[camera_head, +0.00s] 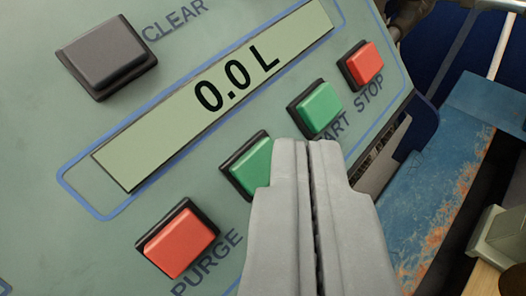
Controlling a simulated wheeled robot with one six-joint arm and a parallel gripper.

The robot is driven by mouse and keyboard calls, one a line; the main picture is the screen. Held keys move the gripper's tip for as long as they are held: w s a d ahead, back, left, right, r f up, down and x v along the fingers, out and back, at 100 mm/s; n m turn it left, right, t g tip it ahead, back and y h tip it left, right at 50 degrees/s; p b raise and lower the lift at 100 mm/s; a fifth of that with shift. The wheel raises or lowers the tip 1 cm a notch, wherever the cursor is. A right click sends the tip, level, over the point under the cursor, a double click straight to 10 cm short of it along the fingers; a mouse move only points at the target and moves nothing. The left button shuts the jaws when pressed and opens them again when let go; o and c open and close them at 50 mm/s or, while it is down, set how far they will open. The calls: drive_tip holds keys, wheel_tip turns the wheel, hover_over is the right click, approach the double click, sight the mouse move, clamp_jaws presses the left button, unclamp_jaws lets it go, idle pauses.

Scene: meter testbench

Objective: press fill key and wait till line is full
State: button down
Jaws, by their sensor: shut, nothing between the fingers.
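A green key (249,168) sits in a black frame on the panel between the red PURGE key and the other green key. My gripper covers its right edge and the place where its label would be, so I cannot read its name. The display (215,95) reads 0.0 L. My gripper (307,145) is shut and empty, its two grey fingers side by side. Its tips appear just right of that green key and below the other green key (320,108), whose label reads "ART" with its start hidden. I cannot tell whether the tips touch the panel.
A red key (180,244) is marked PURGE, a red key (366,62) STOP, and a dark grey key (106,55) CLEAR. A worn blue beam (440,185) runs along the right beyond the panel's edge. A pale block (502,235) stands at the far right.

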drive_tip(key=shift+w+a+f, duration=0.1)
drive_tip(key=shift+w+a+f, duration=0.1)
drive_tip(key=shift+w+f, duration=0.05)
drive_tip(key=shift+f, duration=0.05)
drive_tip(key=shift+w+a+f, duration=0.15)
drive_tip(key=shift+w+f, duration=0.1)
idle(1.0)
drive_tip(key=shift+s+r, duration=0.1)
drive_tip(key=shift+s+d+r, duration=0.35)
drive_tip(key=shift+s+r, duration=0.05)
drive_tip(key=shift+r, duration=0.05)
idle(0.5)
drive_tip(key=shift+s+d+r, duration=0.55)
drive_tip(key=shift+s+r, duration=0.2)
drive_tip(key=shift+r, duration=0.1)
drive_tip(key=shift+s+d+r, duration=0.55)
drive_tip(key=shift+s+r, duration=0.2)
drive_tip(key=shift+r, duration=0.05)
drive_tip(key=shift+s+d+r, duration=0.3)
drive_tip(key=shift+s+r, duration=0.15)
drive_tip(key=shift+r, duration=0.05)
